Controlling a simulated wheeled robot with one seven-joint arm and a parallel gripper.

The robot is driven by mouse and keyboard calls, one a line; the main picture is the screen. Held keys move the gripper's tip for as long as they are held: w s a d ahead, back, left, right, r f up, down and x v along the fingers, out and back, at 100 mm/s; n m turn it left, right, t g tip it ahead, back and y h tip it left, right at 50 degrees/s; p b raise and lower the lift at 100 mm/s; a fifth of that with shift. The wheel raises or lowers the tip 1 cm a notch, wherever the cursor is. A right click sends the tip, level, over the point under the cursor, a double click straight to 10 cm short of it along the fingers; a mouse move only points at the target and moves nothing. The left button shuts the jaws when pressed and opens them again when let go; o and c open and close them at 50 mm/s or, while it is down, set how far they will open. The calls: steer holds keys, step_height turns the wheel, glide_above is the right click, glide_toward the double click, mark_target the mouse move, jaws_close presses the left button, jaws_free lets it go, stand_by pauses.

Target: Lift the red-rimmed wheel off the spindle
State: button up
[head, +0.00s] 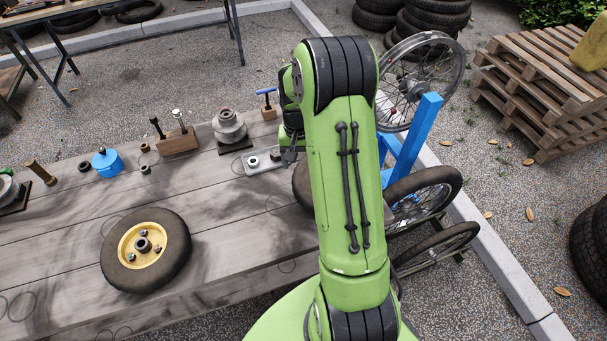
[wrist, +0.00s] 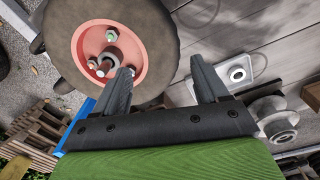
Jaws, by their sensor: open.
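The red-rimmed wheel (wrist: 136,52) lies on the bench, with a dark tyre around its red rim, in the upper left of the wrist view. A dark hub or spindle end shows at its centre, with a greenish nut and reddish studs around it. In the head view only a strip of dark tyre (head: 301,186) shows; my arm hides the rest. My gripper (wrist: 161,66) is open, its left finger over the rim's right part and its right finger over the bench beside the tyre. In the head view the fingers (head: 290,152) are partly hidden.
A yellow-rimmed wheel (head: 172,251) lies on the bench (head: 60,255) at left. A grey plate with a ring (head: 281,166) and a stepped grey pulley (head: 229,127) stand near my gripper. A blue stand (head: 410,142) with spoked wheels is at right. The bench's front middle is clear.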

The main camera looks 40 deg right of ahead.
mark_target(303, 178)
steer(key=f, duration=0.3)
steer(key=f+b, duration=0.1)
steer(key=f, duration=0.6)
steer(key=shift+s+d+f+b, duration=0.15)
steer(key=shift+d+f+b, duration=0.05)
steer(key=shift+d+b, duration=0.1)
steer(key=shift+c, duration=0.4)
jaws_close()
steer(key=shift+c, duration=1.2)
jaws_free()
steer(key=shift+r, duration=0.1)
steer(key=c, duration=0.6)
steer(key=shift+r+p, duration=0.45)
steer(key=shift+r, duration=0.15)
steer(key=shift+c, duration=0.3)
steer(key=shift+r+p, duration=3.2)
steer(key=shift+r, duration=1.45)
steer(key=shift+r, duration=0.1)
